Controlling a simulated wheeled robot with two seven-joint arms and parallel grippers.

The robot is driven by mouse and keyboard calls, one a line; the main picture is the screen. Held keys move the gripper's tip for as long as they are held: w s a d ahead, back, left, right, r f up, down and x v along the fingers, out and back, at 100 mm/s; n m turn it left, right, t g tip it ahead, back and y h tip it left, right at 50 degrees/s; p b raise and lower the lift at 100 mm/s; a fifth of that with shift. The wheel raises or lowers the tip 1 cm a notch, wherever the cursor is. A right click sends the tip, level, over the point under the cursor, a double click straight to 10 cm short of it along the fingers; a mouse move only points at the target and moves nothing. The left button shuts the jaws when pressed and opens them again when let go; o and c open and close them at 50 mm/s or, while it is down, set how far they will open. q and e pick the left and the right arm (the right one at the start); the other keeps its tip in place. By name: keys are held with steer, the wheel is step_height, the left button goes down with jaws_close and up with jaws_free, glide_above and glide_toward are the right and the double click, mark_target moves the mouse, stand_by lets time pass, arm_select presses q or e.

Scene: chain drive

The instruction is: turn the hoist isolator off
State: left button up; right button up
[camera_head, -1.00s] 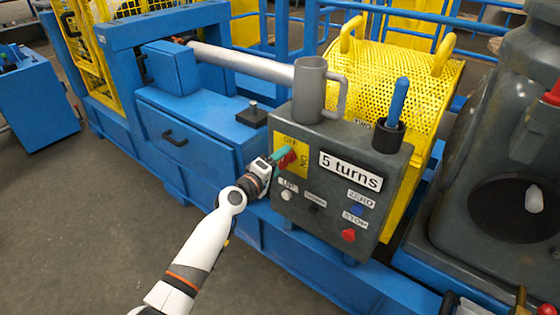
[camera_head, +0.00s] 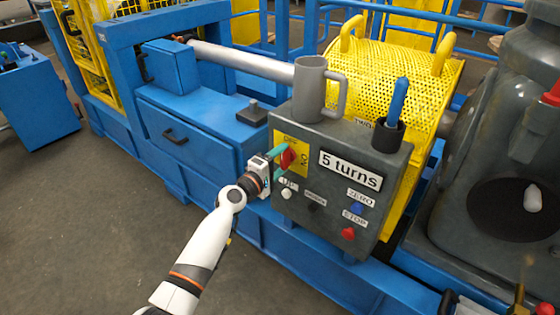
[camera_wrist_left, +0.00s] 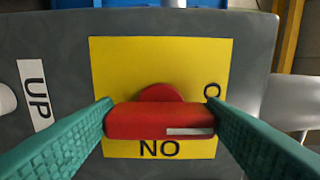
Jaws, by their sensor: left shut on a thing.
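The isolator's red handle (camera_head: 287,158) sits on a yellow plate (camera_head: 304,163) at the upper left of the grey control box. My left gripper (camera_head: 280,155) is shut on it, with the green fingers pressing its two ends. In the left wrist view the red handle (camera_wrist_left: 150,121) lies level across the yellow plate (camera_wrist_left: 205,62). Its white mark is at the right end, towards a label of which only an "O" shows; a finger hides the rest. My right gripper is not in view.
The control box carries a "5 turns" sign (camera_head: 350,170), a white UP button (camera_head: 286,194), a blue ZERO button (camera_head: 357,208) and a red STOP button (camera_head: 348,233). A grey mug (camera_head: 310,90) and a blue-handled tool in a dark cup (camera_head: 388,137) stand on top.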

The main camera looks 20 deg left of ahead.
arm_select(q)
steer(key=o, duration=1)
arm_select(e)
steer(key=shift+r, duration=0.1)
arm_select(q)
steer(key=shift+s+a, duration=0.1)
steer(key=shift+s, duration=0.1)
steer(key=v, duration=0.4)
steer(key=shift+f+p, duration=0.1)
steer(key=shift+p, duration=0.3)
glide_toward(281, 161)
steer(key=s, duration=0.2)
steer(key=shift+s+a, duration=0.15)
steer(key=shift+a, duration=0.35)
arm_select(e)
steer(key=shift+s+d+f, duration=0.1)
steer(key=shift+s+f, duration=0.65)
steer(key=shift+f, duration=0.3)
